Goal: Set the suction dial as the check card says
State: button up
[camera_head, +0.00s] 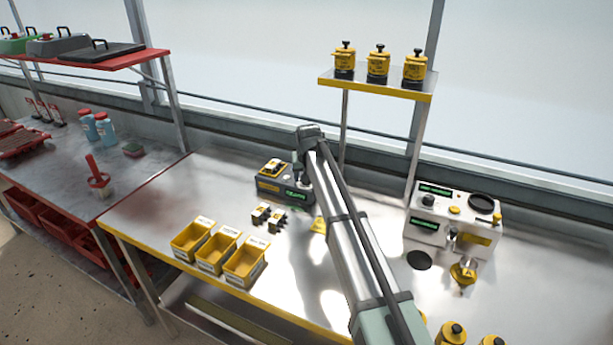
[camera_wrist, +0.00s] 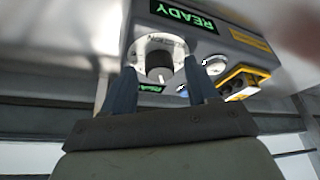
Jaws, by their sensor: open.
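In the wrist view the dial (camera_wrist: 158,62) is a dark knob on a pale round plate with small markings, too small to read. It sits on the face of a grey unit (camera_wrist: 133,28) whose green display (camera_wrist: 188,17) reads READY. My gripper (camera_wrist: 160,82) is open, with one finger on each side of the dial in this picture; I cannot tell whether either touches it. In the head view the grey unit (camera_head: 264,201) stands at the back of the bench, and my arm's end hangs over its right side. No check card is readable in either view.
Yellow bins (camera_head: 246,268) stand at the bench's front left, with small black and yellow parts (camera_head: 277,221) behind them. A white machine (camera_head: 427,238) with green displays stands to the right. A shelf (camera_head: 375,88) holds yellow canisters.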

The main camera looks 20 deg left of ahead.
jog(key=v, duration=1.3)
jog(key=shift+s+r, duration=0.2)
jog(key=shift+r, duration=0.1)
jog(key=shift+d, duration=0.1)
